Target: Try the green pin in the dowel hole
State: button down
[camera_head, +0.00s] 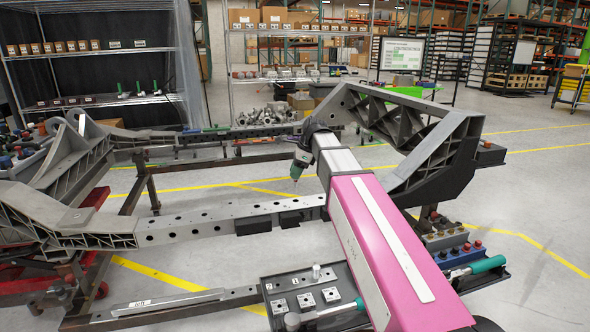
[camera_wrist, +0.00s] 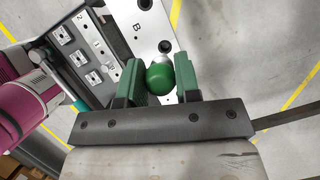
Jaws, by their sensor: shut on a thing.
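The green pin (camera_wrist: 160,79) shows its round green head between the two green fingers of my gripper (camera_wrist: 159,84) in the wrist view. My gripper is shut on it, and the head hides the shank from above. In the head view my gripper (camera_head: 297,168) points down over the grey rail (camera_head: 195,225), with a thin tip below it that looks clear of the rail. In the wrist view the rail (camera_wrist: 120,18) carries a letter B. A dark round hole (camera_wrist: 165,46) lies just beyond the pin's head. I cannot tell which hole is the dowel hole.
A dark tray (camera_head: 270,288) with numbered square blocks stands at front centre, a green-handled tool (camera_head: 335,311) at its edge. Black blocks (camera_head: 254,226) sit on the rail's near side. A large grey casting (camera_head: 440,155) rises at right. Another green-handled tool (camera_head: 480,266) lies at right.

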aim_at(296, 182)
jog(key=shift+f, duration=2.25)
jog(key=shift+f, duration=1.3)
jog(key=c, duration=0.8)
grip_release()
jog(key=shift+o, duration=0.2)
jog(key=shift+r, duration=0.1)
jog(key=shift+r, duration=4.4)
